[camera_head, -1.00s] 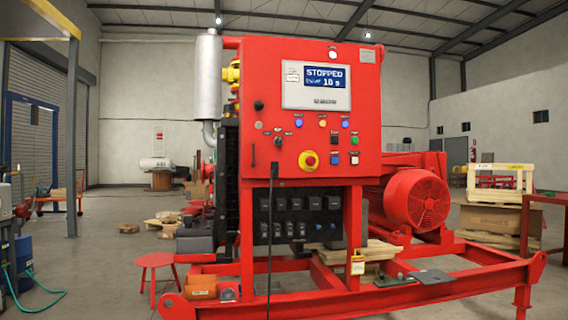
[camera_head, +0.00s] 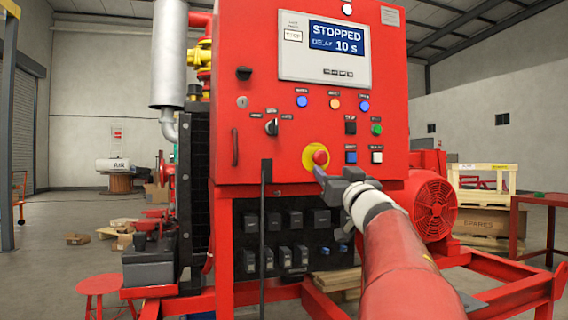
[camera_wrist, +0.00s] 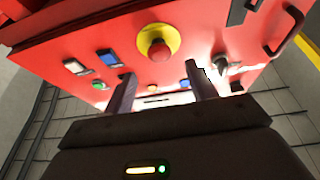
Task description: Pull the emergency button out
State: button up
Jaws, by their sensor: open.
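The emergency button (camera_head: 320,157) is a red mushroom head on a yellow round plate, low on the front of the red control panel (camera_head: 225,130). In the wrist view the button (camera_wrist: 160,50) sits above and between my two fingers, apart from them. My gripper (camera_head: 322,175) is just below and in front of the button in the head view, and its fingers partly overlap the plate's lower edge. In the wrist view my gripper (camera_wrist: 158,85) is open with nothing between its fingers. How far the button is pressed in cannot be told.
The panel's screen (camera_head: 325,52) reads STOPPED, delay 10 s. Close to the button are a black selector switch (camera_head: 271,127), a blue button (camera_head: 351,157) and a white button (camera_head: 377,157). A black cable (camera_head: 263,230) hangs at the panel's lower left.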

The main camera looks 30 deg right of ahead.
aim_at(322, 157)
jog(key=shift+n+y, duration=0.3)
jog(key=shift+y, duration=0.1)
jog(key=x, duration=0.2)
jog(key=p+x, duration=0.1)
jog(key=x, duration=0.5)
jog(key=shift+s+d+r+p, duration=0.2)
jog(key=shift+r+p, duration=0.1)
jog(key=shift+c, duration=0.5)
